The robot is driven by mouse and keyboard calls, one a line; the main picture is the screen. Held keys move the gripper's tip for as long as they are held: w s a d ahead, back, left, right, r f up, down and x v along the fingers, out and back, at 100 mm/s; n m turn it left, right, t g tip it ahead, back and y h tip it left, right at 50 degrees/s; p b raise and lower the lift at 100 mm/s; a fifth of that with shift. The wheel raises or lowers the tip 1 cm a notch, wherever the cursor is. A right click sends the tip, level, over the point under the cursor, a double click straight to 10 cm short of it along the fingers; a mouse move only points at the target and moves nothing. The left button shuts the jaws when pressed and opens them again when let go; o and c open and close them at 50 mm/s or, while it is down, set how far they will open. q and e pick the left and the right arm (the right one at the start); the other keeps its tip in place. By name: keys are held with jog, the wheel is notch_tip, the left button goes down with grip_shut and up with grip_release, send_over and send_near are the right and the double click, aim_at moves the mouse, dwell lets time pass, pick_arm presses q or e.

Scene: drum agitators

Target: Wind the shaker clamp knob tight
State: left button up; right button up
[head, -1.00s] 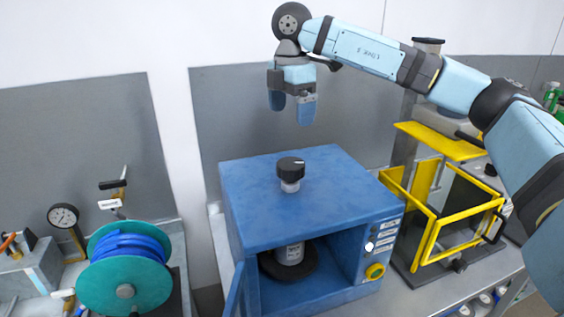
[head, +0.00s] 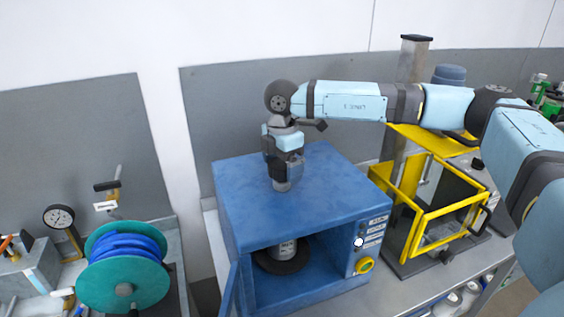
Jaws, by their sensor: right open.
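The blue shaker box (head: 335,185) stands on the bench with its front open. The clamp knob (head: 281,184) rises from its top; only its lower, paler stem shows clearly, and the dark cap is mostly hidden behind my fingers. My right gripper (head: 281,168) points down over the knob, with its fingers around the cap; contact cannot be told. It is open. A grey-and-white can (head: 284,248) stands on a dark round plate inside the box. My left gripper is not in view.
A yellow-framed guard (head: 425,240) stands right of the box, below my right arm. A teal reel of blue hose (head: 123,275) and a pressure gauge (head: 59,217) are at the left. The box top around the knob is clear.

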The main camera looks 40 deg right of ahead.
jog(key=c, duration=0.9)
